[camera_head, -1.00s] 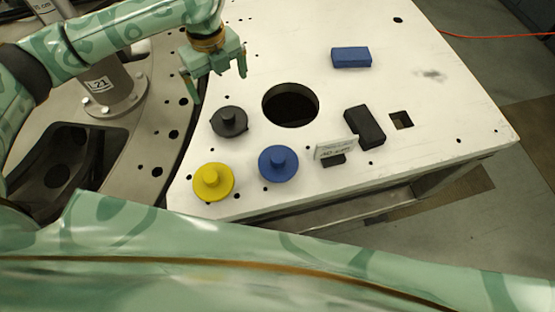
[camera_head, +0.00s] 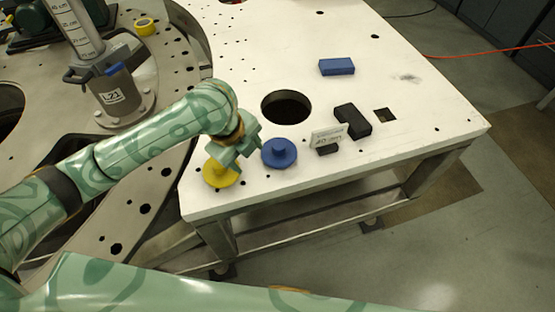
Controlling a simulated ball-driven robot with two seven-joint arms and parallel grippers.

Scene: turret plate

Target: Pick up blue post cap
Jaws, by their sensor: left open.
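The blue post cap (camera_head: 279,153) is a round disc with a raised knob. It sits on the white plate (camera_head: 400,75) near its front edge. My left gripper (camera_head: 238,162) is open and empty, just left of the blue cap and over the yellow cap (camera_head: 221,178). I cannot tell whether its near finger touches the blue cap's rim. The gripper and wrist hide part of the yellow cap. The black cap is not visible, hidden behind my left arm. My right gripper is not in view.
A small white sign (camera_head: 328,137) on a black base stands right of the blue cap. A black block (camera_head: 352,121) and a blue block (camera_head: 337,67) lie farther right and back. A large round hole (camera_head: 286,107) is behind the cap. The plate's right side is mostly clear.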

